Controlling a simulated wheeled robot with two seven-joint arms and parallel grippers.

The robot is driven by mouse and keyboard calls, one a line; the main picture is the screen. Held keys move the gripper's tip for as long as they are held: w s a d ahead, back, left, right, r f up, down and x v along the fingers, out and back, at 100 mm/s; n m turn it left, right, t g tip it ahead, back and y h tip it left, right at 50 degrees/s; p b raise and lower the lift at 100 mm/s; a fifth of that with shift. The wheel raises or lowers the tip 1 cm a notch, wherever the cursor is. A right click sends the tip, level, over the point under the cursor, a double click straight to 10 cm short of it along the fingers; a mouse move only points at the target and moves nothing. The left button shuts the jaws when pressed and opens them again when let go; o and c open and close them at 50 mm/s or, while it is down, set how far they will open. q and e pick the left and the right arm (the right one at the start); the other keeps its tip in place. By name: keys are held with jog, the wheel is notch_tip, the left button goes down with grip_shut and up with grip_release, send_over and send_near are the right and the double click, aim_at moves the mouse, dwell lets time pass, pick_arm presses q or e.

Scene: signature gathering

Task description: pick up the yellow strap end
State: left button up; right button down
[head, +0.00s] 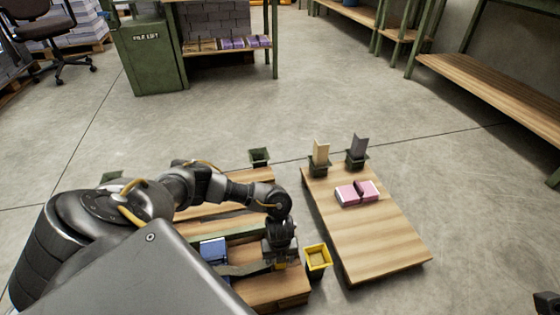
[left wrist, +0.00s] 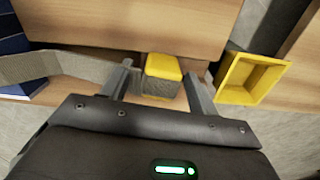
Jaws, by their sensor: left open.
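The yellow strap end (left wrist: 163,67) is a small block with a yellow top and a grey lower part, at the edge of a wooden board. A grey strap (left wrist: 30,66) lies to its left. My left gripper (left wrist: 160,85) is open, with one finger on each side of the yellow end. I cannot tell whether the fingers touch it. In the head view my left gripper (head: 280,256) is over the near edge of the left wooden table and mostly hides the strap end. A dark part at the lower right corner may be my right gripper (head: 546,302); its jaws are unclear.
A blue stack (head: 213,250) lies beside the strap. A yellow open bin (head: 318,257) stands close to the right of my left gripper.

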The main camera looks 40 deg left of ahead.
pick_arm(q)
jog(key=c, duration=1.1)
jog(key=shift+r, duration=0.15)
